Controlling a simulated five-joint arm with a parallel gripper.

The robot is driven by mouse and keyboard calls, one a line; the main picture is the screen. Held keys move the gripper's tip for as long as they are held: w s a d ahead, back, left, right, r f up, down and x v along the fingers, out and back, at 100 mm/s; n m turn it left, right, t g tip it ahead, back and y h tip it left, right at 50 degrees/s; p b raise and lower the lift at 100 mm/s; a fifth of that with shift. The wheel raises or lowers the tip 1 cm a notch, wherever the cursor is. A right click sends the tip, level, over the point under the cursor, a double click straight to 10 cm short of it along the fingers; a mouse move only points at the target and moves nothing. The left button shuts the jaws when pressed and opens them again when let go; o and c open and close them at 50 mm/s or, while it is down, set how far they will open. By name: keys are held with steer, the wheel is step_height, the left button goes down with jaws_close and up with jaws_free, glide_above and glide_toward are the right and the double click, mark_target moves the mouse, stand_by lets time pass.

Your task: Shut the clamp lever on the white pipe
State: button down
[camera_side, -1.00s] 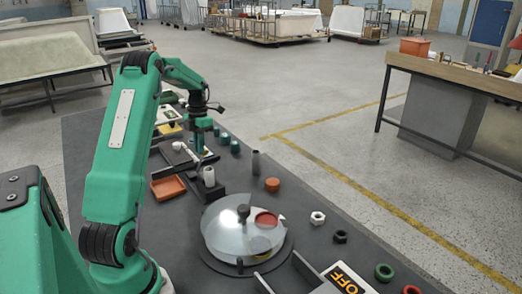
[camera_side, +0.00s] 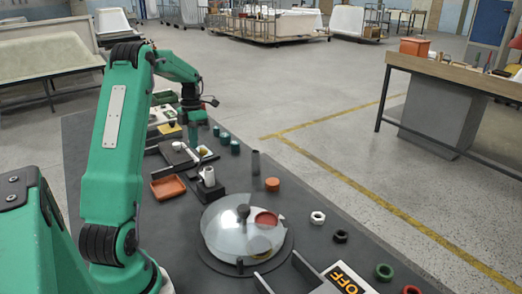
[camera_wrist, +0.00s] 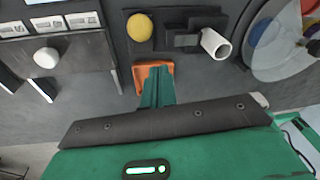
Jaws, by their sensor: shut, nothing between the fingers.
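The white pipe (camera_side: 209,178) stands upright in a dark clamp block (camera_side: 208,195) in the middle of the bench. In the wrist view the pipe's open end (camera_wrist: 216,44) is at the upper right, against the dark clamp block (camera_wrist: 183,39). The clamp lever is too small and dark to tell apart from the block, so I cannot tell its position. My gripper (camera_side: 194,145) points down behind and left of the pipe, apart from it. In the wrist view its green fingers (camera_wrist: 157,78) are together and empty, in front of the orange tray.
An orange tray (camera_side: 168,188) lies left of the clamp. A round plate under a clear dome (camera_side: 222,235) is in front of it. A dark upright cylinder (camera_side: 256,163) and an orange cap (camera_side: 272,184) stand to the right. A yellow ball (camera_wrist: 139,27) is near the clamp.

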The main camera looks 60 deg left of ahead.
steer(key=w+r, duration=0.5)
steer(key=w, duration=0.2)
steer(key=shift+w+a, duration=0.2)
steer(key=shift+a, duration=0.1)
stand_by(0.4)
steer(key=s+d+r+m+t+y, duration=0.1)
steer(key=d+r+m, duration=0.4)
steer(key=d+m, duration=0.5)
steer(key=s+d+r+m+t+y, duration=0.1)
steer(key=s+d+r+m+t, duration=0.1)
steer(key=d+r+m, duration=0.8)
steer(key=s+d+f+m+t, duration=0.2)
steer(key=s+d+f+m, duration=0.2)
steer(key=s+d+m, duration=0.3)
steer(key=s+d+f+m+t, duration=0.2)
steer(key=s+d+f+m, duration=0.2)
steer(key=s+d+m, duration=0.3)
steer(key=d+m, duration=0.4)
steer(key=shift+d+f, duration=0.15)
steer(key=shift+f, duration=0.05)
